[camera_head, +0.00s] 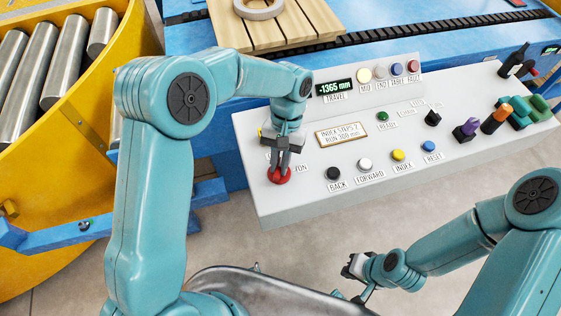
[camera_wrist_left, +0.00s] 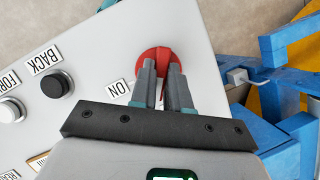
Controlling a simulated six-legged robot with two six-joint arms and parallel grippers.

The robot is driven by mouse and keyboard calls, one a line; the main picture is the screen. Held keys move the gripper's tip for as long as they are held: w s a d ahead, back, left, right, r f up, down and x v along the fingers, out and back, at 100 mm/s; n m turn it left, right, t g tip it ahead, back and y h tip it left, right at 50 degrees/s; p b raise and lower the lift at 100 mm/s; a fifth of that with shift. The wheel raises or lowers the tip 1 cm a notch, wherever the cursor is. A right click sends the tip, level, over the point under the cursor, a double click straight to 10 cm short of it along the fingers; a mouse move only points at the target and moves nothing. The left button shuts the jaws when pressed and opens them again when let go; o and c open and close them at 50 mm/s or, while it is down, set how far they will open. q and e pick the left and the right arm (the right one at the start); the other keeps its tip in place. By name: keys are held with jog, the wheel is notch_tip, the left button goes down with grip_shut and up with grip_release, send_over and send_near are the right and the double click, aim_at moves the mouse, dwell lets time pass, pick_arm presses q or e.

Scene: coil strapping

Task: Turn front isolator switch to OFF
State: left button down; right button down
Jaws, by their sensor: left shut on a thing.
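The front isolator switch is a red round knob (camera_head: 279,176) at the front left corner of the white control panel (camera_head: 300,205). My left gripper (camera_head: 281,165) points down over it, its fingers shut on the raised red handle. In the left wrist view the red knob (camera_wrist_left: 145,60) shows around and between the two grey fingers (camera_wrist_left: 164,78). An ON label (camera_wrist_left: 118,88) lies beside the knob; an OFF label is not readable, hidden by my gripper or out of view. My right gripper (camera_head: 353,268) hangs away from the panel, low in the head view; its jaw opening is unclear.
BACK (camera_head: 333,174), FORWARD (camera_head: 365,164), INDEX (camera_head: 398,155) and RESET (camera_head: 428,146) buttons line the panel's front, right of the switch. Coloured handles (camera_head: 495,119) stand at the panel's right. A yellow roller frame (camera_head: 130,55) is at left. Floor in front is clear.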

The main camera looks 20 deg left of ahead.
pick_arm(q)
jog(key=n+h, duration=0.1)
jog(key=n, duration=0.2)
jog(key=n+t+h, duration=0.1)
jog(key=n, duration=0.2)
jog(key=shift+w+a+r+n+b, duration=0.1)
jog(key=shift+a+r+n+b, duration=0.1)
jog(key=shift+n+b, duration=0.15)
jog(key=shift+h, duration=0.3)
jog(key=c, duration=1.1)
grip_release()
jog(key=shift+c, duration=0.2)
jog(key=shift+o, duration=0.2)
jog(key=shift+f, duration=0.1)
jog(key=v, duration=1.6)
jog(key=shift+p, duration=0.45)
jog(key=shift+r, duration=0.25)
